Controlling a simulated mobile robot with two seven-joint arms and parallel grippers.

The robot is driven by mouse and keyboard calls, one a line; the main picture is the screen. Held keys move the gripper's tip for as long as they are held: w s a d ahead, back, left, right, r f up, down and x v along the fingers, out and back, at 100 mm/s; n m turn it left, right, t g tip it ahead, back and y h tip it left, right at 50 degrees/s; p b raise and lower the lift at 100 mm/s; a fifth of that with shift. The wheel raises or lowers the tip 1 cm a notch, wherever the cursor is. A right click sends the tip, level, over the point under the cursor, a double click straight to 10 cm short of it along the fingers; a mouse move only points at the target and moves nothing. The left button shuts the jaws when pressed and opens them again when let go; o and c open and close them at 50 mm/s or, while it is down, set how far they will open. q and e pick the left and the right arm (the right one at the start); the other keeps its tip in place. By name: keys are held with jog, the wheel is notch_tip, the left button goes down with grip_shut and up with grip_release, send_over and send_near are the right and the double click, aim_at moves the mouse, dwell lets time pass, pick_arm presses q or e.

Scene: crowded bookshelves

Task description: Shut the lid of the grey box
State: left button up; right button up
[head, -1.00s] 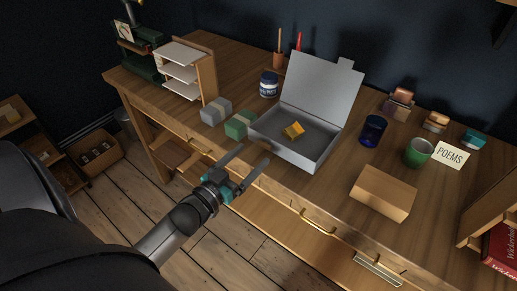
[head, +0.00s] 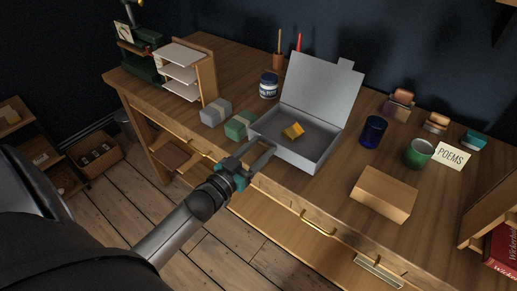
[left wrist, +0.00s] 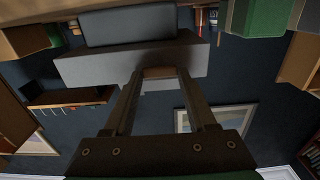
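The grey box (head: 283,153) stands on the wooden desk with its lid (head: 320,86) raised, leaning a little back. A small yellow object (head: 293,131) lies inside it. My left gripper (head: 262,147) is open and empty, with its fingertips close to the box's front left corner; I cannot tell whether they touch it. In the left wrist view the scene looks upside down; the box (left wrist: 130,66) shows just beyond the spread fingers of my gripper (left wrist: 160,74). My right gripper is not in view.
A green block (head: 240,125) and a grey block (head: 215,112) sit left of the box. A dark blue cup (head: 373,132), a green mug (head: 418,153) and a tan block (head: 383,194) are to the right.

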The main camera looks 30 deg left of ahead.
pick_arm(q)
grip_shut()
dwell(0.6)
jog(key=n+p, duration=0.2)
jog(key=shift+r+p, duration=0.2)
jog(key=shift+p, duration=0.1)
jog(key=shift+a+f+n+p, duration=0.1)
jog(key=shift+n+p, duration=0.4)
jog(key=shift+n, duration=0.6)
jog(key=shift+f+n, duration=0.1)
jog(key=shift+n, duration=0.5)
